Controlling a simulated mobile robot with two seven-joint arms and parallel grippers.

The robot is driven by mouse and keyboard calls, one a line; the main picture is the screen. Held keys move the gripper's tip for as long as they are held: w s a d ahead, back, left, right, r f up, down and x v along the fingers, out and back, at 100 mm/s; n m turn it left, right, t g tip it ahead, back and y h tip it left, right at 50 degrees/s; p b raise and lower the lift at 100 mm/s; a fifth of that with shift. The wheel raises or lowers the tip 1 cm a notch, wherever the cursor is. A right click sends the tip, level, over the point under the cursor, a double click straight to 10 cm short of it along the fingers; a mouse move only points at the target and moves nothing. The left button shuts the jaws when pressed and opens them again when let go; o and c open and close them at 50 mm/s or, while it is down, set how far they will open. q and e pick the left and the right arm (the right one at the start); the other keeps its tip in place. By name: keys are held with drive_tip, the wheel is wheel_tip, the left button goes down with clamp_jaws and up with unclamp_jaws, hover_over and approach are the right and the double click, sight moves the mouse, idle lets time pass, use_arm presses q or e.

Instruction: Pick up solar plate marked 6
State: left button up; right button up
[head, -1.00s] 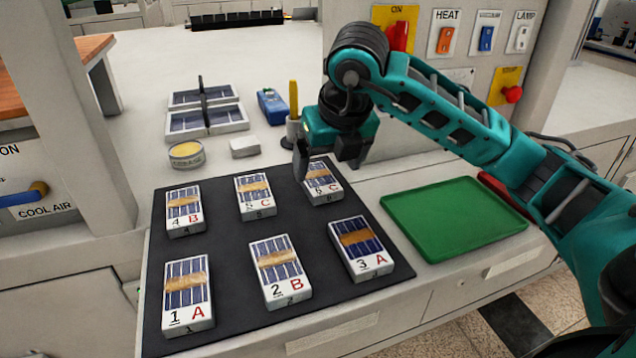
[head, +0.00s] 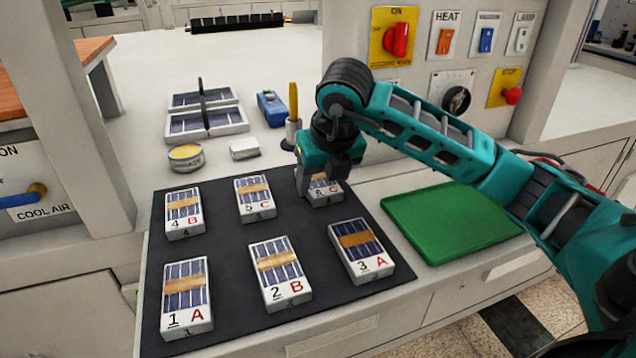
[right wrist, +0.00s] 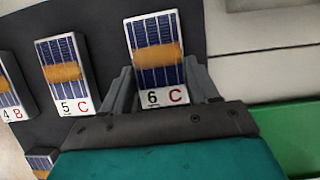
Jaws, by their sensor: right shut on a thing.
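The solar plate marked 6 C (head: 322,196) lies at the back right of the dark mat (head: 318,262), partly hidden by my right gripper in the head view. In the right wrist view plate 6 (right wrist: 155,62) shows its blue cells, tan band and white label, with a finger on each side. My right gripper (head: 325,180) is over the plate, pointing down, and shut on it. The plate appears to be still at the mat. My left gripper is not in view.
Plates 1 (head: 187,297), 2 (head: 278,272), 3 (head: 358,250), 4 (head: 184,212) and 5 (head: 255,197) lie on the mat. A green tray (head: 450,222) is to the right. A yellow-topped tin (head: 186,158) and white block (head: 244,149) stand behind.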

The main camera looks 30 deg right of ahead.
sight(322, 184)
drive_tip(key=c, duration=0.6)
drive_tip(key=shift+r, duration=0.1)
use_arm(q)
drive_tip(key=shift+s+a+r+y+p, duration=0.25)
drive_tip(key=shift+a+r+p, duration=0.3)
drive_tip(key=shift+p, duration=0.65)
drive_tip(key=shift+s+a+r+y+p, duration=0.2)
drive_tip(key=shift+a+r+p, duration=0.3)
drive_tip(key=shift+p, duration=0.65)
use_arm(e)
drive_tip(key=shift+r, duration=9.95)
